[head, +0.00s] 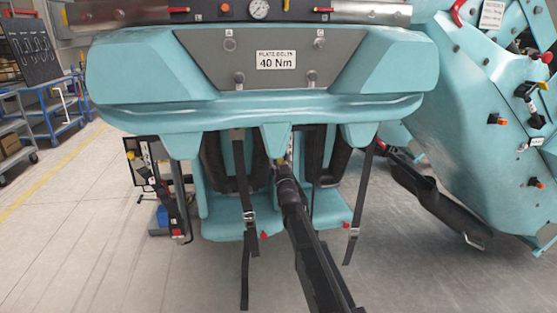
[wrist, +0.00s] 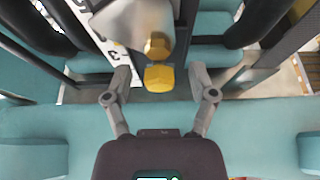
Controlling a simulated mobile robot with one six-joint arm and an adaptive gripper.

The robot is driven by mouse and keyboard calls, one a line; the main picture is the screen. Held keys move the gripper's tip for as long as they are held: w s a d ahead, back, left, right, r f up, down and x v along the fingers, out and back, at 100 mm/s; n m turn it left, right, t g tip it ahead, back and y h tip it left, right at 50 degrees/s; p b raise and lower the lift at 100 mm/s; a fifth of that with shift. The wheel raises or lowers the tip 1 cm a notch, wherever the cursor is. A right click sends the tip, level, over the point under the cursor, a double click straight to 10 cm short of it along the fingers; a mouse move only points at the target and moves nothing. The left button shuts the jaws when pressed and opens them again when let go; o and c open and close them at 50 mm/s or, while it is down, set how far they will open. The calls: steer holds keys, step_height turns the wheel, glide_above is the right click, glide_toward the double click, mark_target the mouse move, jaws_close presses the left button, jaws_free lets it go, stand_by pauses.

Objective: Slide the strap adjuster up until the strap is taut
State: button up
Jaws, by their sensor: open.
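Dark straps hang below the teal seat unit (head: 262,105) in the head view. The left-centre strap (head: 242,180) carries a metal adjuster (head: 249,217), and its tail hangs down to the floor. The right strap (head: 362,195) has a metal adjuster (head: 352,232) low down. My gripper (wrist: 161,80) is open in the wrist view, its fingers apart on either side of a yellow hex-shaped piece (wrist: 158,77). I cannot tell whether they touch it. In the head view my gripper's end is small, under the seat unit's middle. No strap shows clearly between the fingers.
A plate reading 40 Nm (head: 276,60) is on the seat back. Red pieces (head: 263,235) sit by the seats. A teal unit (head: 485,110) with a black bar stands at the right. Blue carts (head: 55,105) stand far left. Open floor (head: 85,240) lies at the left.

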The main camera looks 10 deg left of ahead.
mark_target(280, 156)
steer(key=shift+c, duration=0.2)
jaws_close()
steer(key=shift+r, duration=0.15)
steer(key=shift+r+p, duration=1.4)
steer(key=shift+p, duration=0.1)
steer(key=shift+o, duration=0.2)
jaws_free()
steer(key=shift+f, duration=0.1)
